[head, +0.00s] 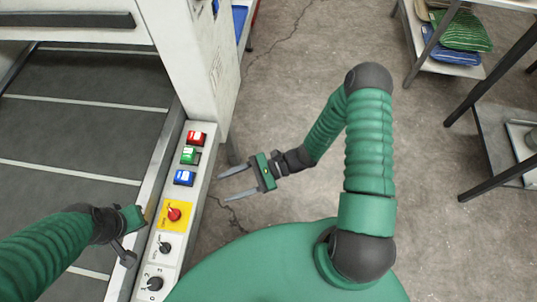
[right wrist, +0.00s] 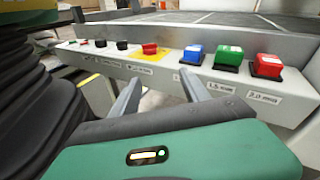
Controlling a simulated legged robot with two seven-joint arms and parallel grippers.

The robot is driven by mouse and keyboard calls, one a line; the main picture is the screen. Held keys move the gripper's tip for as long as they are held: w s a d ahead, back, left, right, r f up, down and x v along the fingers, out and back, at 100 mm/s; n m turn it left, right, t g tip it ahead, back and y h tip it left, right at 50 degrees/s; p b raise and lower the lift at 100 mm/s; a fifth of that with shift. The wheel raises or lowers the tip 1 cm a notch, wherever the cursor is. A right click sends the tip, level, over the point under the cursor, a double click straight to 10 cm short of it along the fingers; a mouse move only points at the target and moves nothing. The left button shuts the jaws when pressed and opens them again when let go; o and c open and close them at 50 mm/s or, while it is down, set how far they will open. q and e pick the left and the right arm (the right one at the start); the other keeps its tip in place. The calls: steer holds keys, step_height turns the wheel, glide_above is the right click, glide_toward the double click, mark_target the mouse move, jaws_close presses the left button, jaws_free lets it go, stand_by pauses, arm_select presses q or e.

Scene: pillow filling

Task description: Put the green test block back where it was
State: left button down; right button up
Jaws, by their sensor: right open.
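The green test block (head: 189,156) sits on the light control panel, between a red block (head: 196,138) and a blue block (head: 184,178). In the right wrist view the green block (right wrist: 228,57) stands in the row between blue (right wrist: 197,54) and red (right wrist: 267,65). My right gripper (head: 223,187) is open and empty, to the right of the panel near the blue block. In the right wrist view its fingers (right wrist: 160,88) point toward the panel, apart from all blocks. My left gripper (head: 128,236) is over the panel's left edge; its fingers are not clear.
The panel also carries a red button on a yellow plate (head: 174,215) and two black knobs (head: 165,245). A dark conveyor (head: 80,130) lies left, a white machine housing (head: 205,60) behind. Shelves with bags (head: 462,30) stand far right. Bare floor (head: 280,90) lies between.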

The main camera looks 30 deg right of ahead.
steer(key=s+d+r+n+g+h, duration=0.2)
steer(key=s+d+n+g+h, duration=0.5)
steer(key=n+h, duration=0.4)
steer(key=w+d+r+n+t+h, duration=0.4)
steer(key=d+r+n+t+h, duration=0.1)
steer(key=d+r+n+t, duration=0.25)
step_height(320, 180, up, 10)
steer(key=a+p, duration=0.1)
steer(key=p, duration=0.8)
steer(key=shift+r+m+p, duration=0.2)
steer(key=shift+m+p, duration=0.15)
steer(key=shift+m, duration=0.1)
steer(key=shift+w+g, duration=0.15)
steer(key=shift+g, duration=0.1)
